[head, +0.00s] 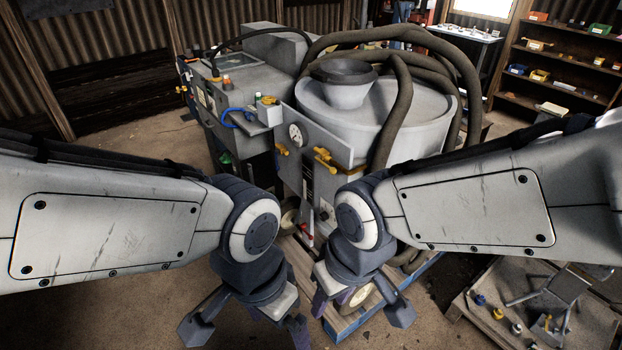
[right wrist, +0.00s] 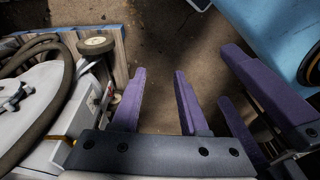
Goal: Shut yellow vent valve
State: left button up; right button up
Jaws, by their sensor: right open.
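A yellow valve handle (head: 325,160) sits on the front panel of the grey machine, right of a round gauge. A smaller yellow handle (head: 282,150) is left of the gauge. I cannot tell which one is the vent valve. My right gripper (head: 360,306) hangs low in front of the machine, below the handles and apart from them. Its fingers are spread and empty in the right wrist view (right wrist: 158,98). My left gripper (head: 248,328) hangs to its left, pointing down, with its fingers apart and nothing seen between them. Neither touches a handle.
A grey tank (head: 375,110) with a funnel (head: 343,82) and thick brown hoses (head: 460,75) tops the machine. A red-tipped lever (head: 308,230) stands low on the front. A wooden pallet (head: 590,325) with small parts lies at lower right. Bare floor is at left.

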jog(key=w+a+f+m+t+y+b, duration=0.1)
jog(key=w+a+f+m+t+b, duration=0.2)
jog(key=w, duration=0.8)
jog(key=m+t+y+b, duration=0.35)
jog(key=m+t, duration=0.75)
jog(key=t, duration=0.4)
send_near(329, 168)
jog(key=x, duration=0.9)
jog(key=shift+w+a+f+p, duration=0.1)
jog(key=shift+w+f+p, duration=0.15)
jog(key=shift+w+p, duration=0.1)
grip_shut()
